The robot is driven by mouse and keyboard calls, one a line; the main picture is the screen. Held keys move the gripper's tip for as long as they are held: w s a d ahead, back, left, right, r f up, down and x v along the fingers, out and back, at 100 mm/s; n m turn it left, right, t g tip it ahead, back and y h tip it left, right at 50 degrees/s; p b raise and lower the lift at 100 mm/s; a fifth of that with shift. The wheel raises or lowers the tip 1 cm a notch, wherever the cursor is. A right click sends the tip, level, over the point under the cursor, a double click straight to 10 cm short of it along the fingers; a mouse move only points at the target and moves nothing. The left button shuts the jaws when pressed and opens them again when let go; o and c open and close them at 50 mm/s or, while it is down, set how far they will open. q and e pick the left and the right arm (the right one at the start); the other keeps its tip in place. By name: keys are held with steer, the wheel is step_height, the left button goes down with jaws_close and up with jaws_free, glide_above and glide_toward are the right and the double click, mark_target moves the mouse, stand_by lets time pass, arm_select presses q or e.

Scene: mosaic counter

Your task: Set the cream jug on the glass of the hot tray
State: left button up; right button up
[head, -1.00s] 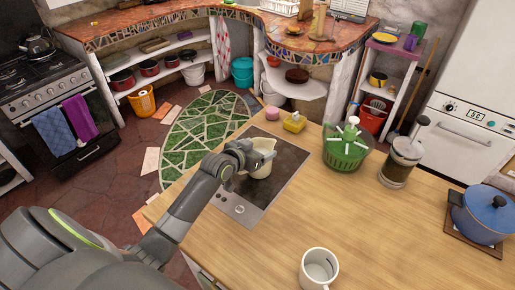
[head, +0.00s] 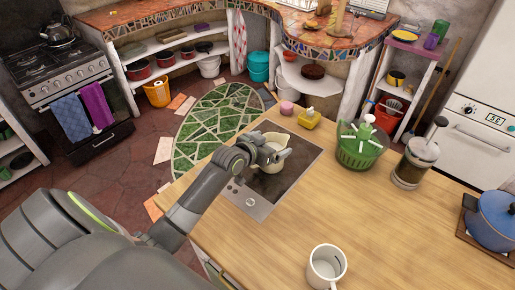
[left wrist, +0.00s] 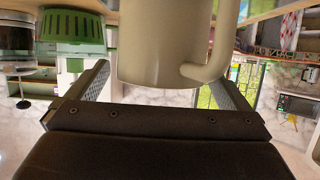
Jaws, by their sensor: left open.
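The cream jug (head: 273,167) stands upright, as far as I can see, on the dark glass of the hot tray (head: 302,148), which is set in the wooden counter. My left gripper (head: 280,155) is open at the jug's near side and hides part of it. In the left wrist view, the jug (left wrist: 165,45) and its handle (left wrist: 218,50) show between the spread fingers, with a gap visible on each side. The jug's base contact is partly hidden. My right gripper is not in view.
Beyond the tray lie a yellow dish (head: 308,119) and a pink item (head: 287,107). A green basket (head: 358,152), a glass press (head: 412,165) and a blue pot (head: 492,218) stand to the right. A white mug (head: 325,268) stands in front. The middle counter is clear.

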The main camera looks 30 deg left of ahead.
arm_select(q)
steer(key=b+v, duration=0.2)
steer(key=v, duration=0.9)
steer(key=shift+s, duration=0.2)
